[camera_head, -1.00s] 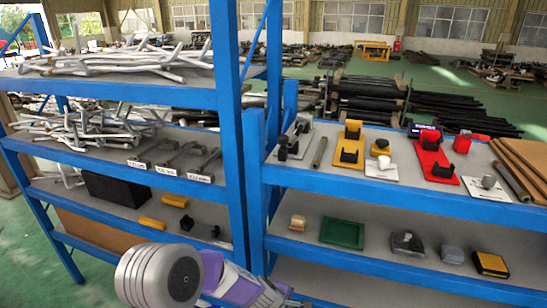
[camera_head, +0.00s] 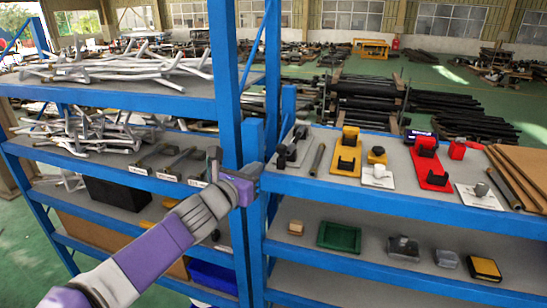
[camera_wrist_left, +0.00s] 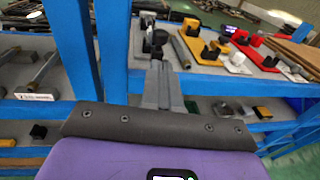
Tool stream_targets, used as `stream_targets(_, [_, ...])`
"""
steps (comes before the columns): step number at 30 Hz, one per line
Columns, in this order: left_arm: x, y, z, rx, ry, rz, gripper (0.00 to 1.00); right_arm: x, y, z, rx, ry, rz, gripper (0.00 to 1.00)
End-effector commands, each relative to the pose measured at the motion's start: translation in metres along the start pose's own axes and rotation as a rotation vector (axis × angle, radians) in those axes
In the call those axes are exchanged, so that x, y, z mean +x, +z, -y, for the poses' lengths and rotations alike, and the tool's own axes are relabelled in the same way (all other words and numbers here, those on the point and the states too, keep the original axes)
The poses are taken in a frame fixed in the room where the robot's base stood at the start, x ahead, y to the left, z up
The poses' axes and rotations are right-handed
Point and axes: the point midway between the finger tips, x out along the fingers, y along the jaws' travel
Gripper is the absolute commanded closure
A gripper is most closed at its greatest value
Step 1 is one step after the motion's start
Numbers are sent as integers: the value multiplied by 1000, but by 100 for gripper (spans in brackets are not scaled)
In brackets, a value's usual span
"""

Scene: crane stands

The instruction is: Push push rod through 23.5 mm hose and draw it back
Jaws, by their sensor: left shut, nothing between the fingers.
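My left gripper (camera_head: 254,170) is in front of the blue upright between the two shelf units. In the left wrist view its fingers (camera_wrist_left: 158,72) are shut together with nothing between them. They point toward the black fittings (camera_head: 290,147) on a grey plate on the right unit's top shelf. A thin brownish rod (camera_head: 317,159) lies beside these fittings; it also shows in the left wrist view (camera_wrist_left: 181,52). I cannot tell if it is the push rod. Several dark tools with white labels (camera_head: 168,174) lie on the left unit; the labels are unreadable, and I cannot identify the 23.5 mm hose. My right gripper is out of view.
Yellow (camera_head: 347,163), red (camera_head: 432,178) and white (camera_head: 379,182) plates hold blocks on the right top shelf. A longer tube (camera_head: 505,187) lies at right. A green tray (camera_head: 340,235) is below. The blue upright (camera_head: 228,130) stands close to my left arm.

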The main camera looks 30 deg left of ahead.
Motion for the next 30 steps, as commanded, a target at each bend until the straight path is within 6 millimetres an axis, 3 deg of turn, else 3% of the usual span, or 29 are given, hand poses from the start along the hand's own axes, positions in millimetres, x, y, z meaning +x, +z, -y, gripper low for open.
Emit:
stream_targets(9, [63,-3,0,1,-1,-3,100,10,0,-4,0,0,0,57])
stream_targets(15, [91,-2,0,2,0,-3,100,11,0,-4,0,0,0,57])
stream_targets(21, [103,-1,0,3,0,-2,100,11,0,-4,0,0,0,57])
stream_targets(30, [104,-1,0,3,0,-2,100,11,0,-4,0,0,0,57])
